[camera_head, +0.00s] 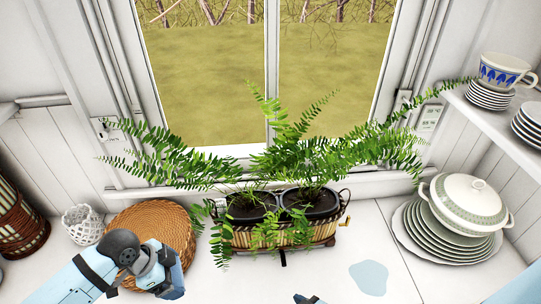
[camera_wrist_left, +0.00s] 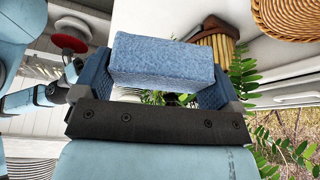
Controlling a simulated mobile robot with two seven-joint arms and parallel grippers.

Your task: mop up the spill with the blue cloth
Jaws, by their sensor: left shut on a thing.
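The spill (camera_head: 369,277) is a pale blue patch on the white counter, right of the planter and left of the stacked plates. My left gripper (camera_wrist_left: 157,75) is shut on the blue cloth (camera_wrist_left: 165,60), a folded, block-like light blue piece held between both fingers. In the head view my left arm comes in at lower left over the woven mat (camera_head: 150,222); the cloth is not clearly seen there. The cloth is left of the spill and apart from it. A small dark and blue piece at the bottom edge may be part of my right gripper; its jaws are not visible.
A basket planter with ferns (camera_head: 285,233) stands mid-counter below the window, its fronds spreading widely. A tureen on plates (camera_head: 462,205) stands right of the spill. A white lattice cup (camera_head: 83,224) is at left. A right shelf (camera_head: 495,125) holds crockery. Counter around the spill is clear.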

